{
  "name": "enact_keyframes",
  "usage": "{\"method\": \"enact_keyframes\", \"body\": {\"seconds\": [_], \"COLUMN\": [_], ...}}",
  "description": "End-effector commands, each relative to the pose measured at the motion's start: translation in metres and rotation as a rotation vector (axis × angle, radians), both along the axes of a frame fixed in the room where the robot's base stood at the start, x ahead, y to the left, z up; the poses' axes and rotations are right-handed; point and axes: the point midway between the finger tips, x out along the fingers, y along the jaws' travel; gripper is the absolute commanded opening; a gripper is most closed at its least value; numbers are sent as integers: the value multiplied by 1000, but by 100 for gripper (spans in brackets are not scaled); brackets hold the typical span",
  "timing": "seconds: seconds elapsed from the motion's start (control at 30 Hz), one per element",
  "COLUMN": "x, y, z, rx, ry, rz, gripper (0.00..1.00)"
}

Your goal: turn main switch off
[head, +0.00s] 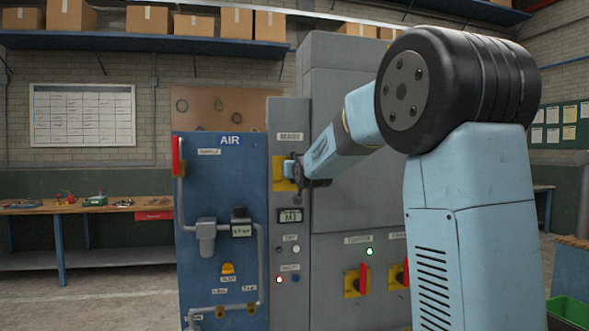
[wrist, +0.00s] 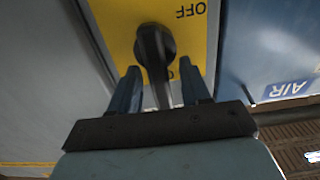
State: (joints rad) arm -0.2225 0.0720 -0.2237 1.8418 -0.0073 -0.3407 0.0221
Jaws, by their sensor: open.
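The main switch has a dark rotary handle (wrist: 154,52) on a yellow plate (wrist: 199,22), seen close up in the wrist view. The word OFF stands upside down on the plate, above the handle in that view. In the head view the yellow plate (head: 279,171) is on the grey panel under a label, and my arm partly covers it. My gripper (wrist: 161,82) is open, with one finger on each side of the handle's grip. I cannot tell whether either finger touches it. In the head view my gripper (head: 294,171) is at the plate, and the handle is hidden.
A blue AIR panel (head: 222,240) with pipes and a red lever (head: 177,157) stands just left of the switch. Below are a meter (head: 290,215), small buttons and a red rotary switch (head: 357,281) on yellow. A workbench (head: 90,208) stands at the left.

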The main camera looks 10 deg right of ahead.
Motion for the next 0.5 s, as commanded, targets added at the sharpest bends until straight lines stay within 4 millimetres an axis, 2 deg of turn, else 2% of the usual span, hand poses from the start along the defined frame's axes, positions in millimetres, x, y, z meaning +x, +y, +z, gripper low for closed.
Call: {"method": "enact_keyframes", "body": {"seconds": [0.2, 0.5], "x": [11, 11], "y": [0, -1], "z": [0, 0], "rx": [1, 1], "ry": [0, 0], "rz": [-1, -1], "gripper": [47, 45]}}
